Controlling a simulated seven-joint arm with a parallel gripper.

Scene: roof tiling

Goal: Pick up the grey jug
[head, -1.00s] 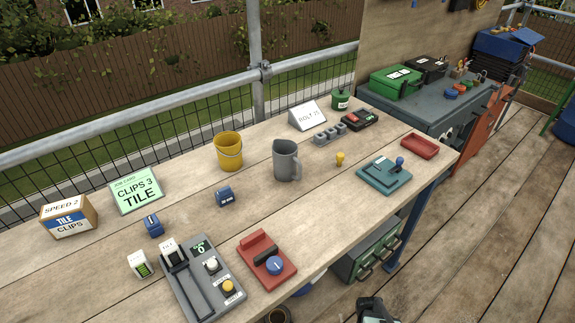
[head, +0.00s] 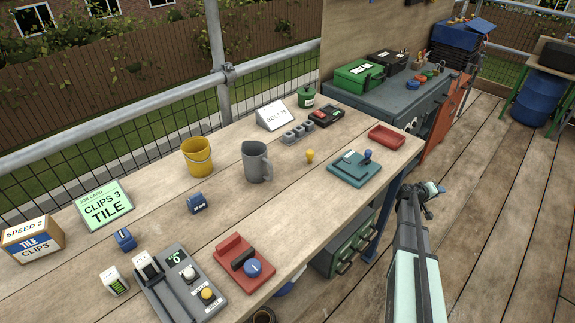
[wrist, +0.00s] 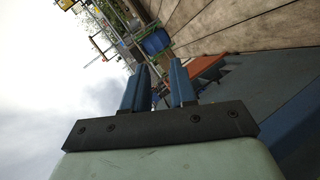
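The grey jug (head: 257,162) stands upright on the wooden workbench (head: 221,228), near its middle, with its handle on the right side. My gripper (head: 432,188) is past the bench's right front edge, well to the right of the jug and apart from it. In the wrist view, the two blue fingers of my gripper (wrist: 161,88) stand apart with nothing between them. The jug does not show in the wrist view.
A yellow bucket (head: 197,158) stands left of the jug. A yellow knob (head: 310,156), a teal switch block (head: 354,168) and a red tray (head: 387,135) lie to its right. A red block with a blue dial (head: 243,263) is in front. Bare wood surrounds the jug.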

